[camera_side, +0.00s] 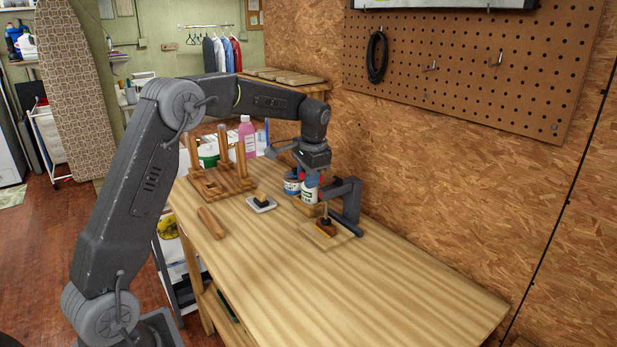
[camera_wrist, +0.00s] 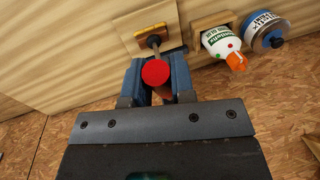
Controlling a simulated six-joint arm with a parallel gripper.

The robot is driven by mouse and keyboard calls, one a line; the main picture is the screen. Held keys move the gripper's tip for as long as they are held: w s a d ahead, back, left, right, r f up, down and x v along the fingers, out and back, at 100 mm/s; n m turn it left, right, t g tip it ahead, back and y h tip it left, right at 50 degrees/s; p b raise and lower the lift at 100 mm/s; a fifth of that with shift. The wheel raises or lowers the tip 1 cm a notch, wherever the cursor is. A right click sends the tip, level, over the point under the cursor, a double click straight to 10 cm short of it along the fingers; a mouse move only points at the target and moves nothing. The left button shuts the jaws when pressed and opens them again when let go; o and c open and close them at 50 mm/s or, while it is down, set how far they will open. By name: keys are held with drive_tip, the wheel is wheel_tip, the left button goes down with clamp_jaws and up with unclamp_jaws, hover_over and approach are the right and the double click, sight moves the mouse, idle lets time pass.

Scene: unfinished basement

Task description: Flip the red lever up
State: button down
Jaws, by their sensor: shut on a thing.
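The red lever has a round red knob (camera_wrist: 156,72) on a thin metal rod (camera_wrist: 153,42), which rises from a wooden block on a light wooden plate (camera_wrist: 133,22). In the side view the rod stands roughly upright over the brown block (camera_side: 325,229) on its plate (camera_side: 346,236). The knob is mostly hidden in the side view.
A white glue bottle (camera_wrist: 220,42) with an orange tip and a blue-and-white tin (camera_wrist: 264,30) stand close beside the lever. A wooden peg rack (camera_side: 207,186), a small black-topped block (camera_side: 261,201) and a wooden bar (camera_side: 210,222) lie left. The bench's front right is clear. A chipboard wall runs behind.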

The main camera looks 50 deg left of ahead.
drive_tip(key=shift+w+r+m+g, duration=0.15)
drive_tip(key=shift+w+r+g, duration=0.45)
drive_tip(key=shift+r+g, duration=0.35)
drive_tip(key=shift+w+r+m+g, duration=0.15)
drive_tip(key=shift+w+r+g, duration=0.5)
drive_tip(key=shift+g, duration=0.5)
drive_tip(key=c, duration=1)
unclamp_jaws()
drive_tip(key=shift+s, duration=0.1)
